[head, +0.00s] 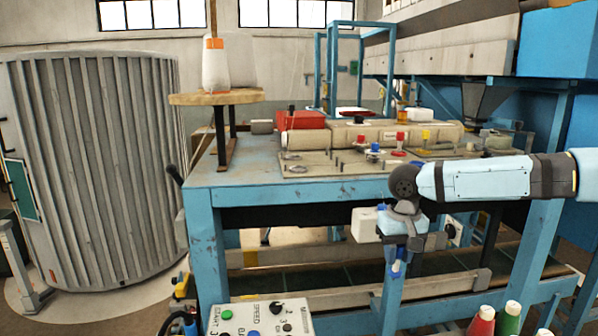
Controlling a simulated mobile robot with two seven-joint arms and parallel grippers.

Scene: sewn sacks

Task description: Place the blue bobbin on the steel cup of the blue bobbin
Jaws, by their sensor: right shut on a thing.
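My right gripper (398,257) hangs pointing down in front of the blue table frame, below the tabletop level. It is shut on a small blue-and-white thing (397,268), which looks like the blue bobbin; the fingers hide part of it. On the metal plate (318,168) on the tabletop stand several small pegs and cups with coloured parts. A blue part (375,148) stands near the plate's middle, a red one (400,137) and a yellow one (425,135) to its right. The cups are too small to tell apart clearly. My left gripper is not in view.
The blue table (255,178) has a bare left front corner. A control panel (258,318) and coloured cones (482,320) stand in the foreground. A beige roller (390,133) lies behind the plate.

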